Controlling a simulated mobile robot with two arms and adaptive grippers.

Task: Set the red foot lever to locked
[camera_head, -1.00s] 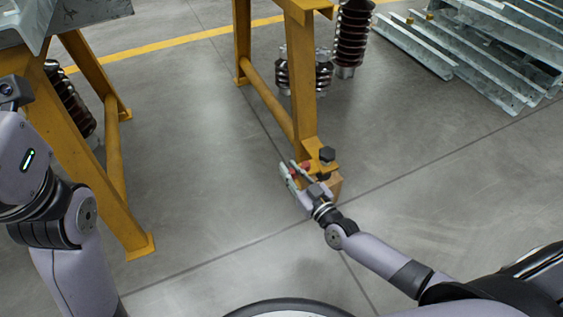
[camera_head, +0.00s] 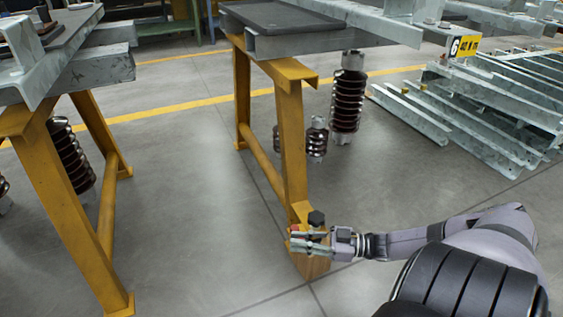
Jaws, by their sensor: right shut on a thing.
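The red foot lever (camera_head: 294,229) shows only as a small red bit at the foot of the middle yellow trestle leg (camera_head: 292,150). My right gripper (camera_head: 302,241) reaches in from the right and is shut on the lever at that foot. Its fingers hide most of the lever, so its angle cannot be read. My left gripper is out of view.
Another yellow trestle (camera_head: 75,210) stands at the left, with steel beams on top. Ribbed brown insulators (camera_head: 348,98) stand behind the middle leg. Steel profiles (camera_head: 470,115) lie stacked at the right. The floor between the trestles is clear.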

